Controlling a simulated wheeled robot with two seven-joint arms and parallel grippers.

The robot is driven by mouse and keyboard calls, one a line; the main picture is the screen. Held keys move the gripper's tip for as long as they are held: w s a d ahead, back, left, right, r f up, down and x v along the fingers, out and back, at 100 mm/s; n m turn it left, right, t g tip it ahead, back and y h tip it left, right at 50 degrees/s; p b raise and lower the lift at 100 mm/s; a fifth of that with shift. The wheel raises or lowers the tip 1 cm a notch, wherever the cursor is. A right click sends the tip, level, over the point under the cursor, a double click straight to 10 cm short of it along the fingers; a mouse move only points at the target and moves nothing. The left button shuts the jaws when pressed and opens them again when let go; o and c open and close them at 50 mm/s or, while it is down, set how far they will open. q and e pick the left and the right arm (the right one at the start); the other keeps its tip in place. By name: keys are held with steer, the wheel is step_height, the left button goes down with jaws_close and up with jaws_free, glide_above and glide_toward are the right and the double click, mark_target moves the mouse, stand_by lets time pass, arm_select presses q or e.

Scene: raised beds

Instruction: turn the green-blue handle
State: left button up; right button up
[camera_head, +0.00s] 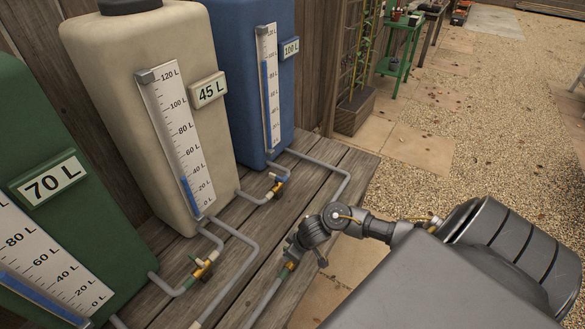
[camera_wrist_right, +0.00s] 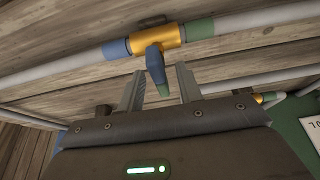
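In the right wrist view, the green-blue handle (camera_wrist_right: 156,70) hangs from a brass valve body (camera_wrist_right: 158,35) with a blue band on its left and a green band on its right. My right gripper (camera_wrist_right: 160,70) is open, one finger on each side of the handle's lower end, with gaps showing on both sides. In the head view, my right arm reaches in from the right, and its gripper (camera_head: 298,255) is over the front pipe. Part of the brass-and-green valve (camera_head: 287,269) shows there; its handle is hidden by the gripper. My left gripper is out of view.
Green (camera_head: 50,205), beige (camera_head: 120,100) and blue (camera_head: 235,80) tanks stand on a plank platform (camera_head: 230,285). Other valves (camera_head: 204,267) (camera_head: 277,188) sit on grey pipes close by. Gravel (camera_head: 500,150) lies open to the right.

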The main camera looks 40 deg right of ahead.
jaws_close()
steer(key=shift+d, duration=0.15)
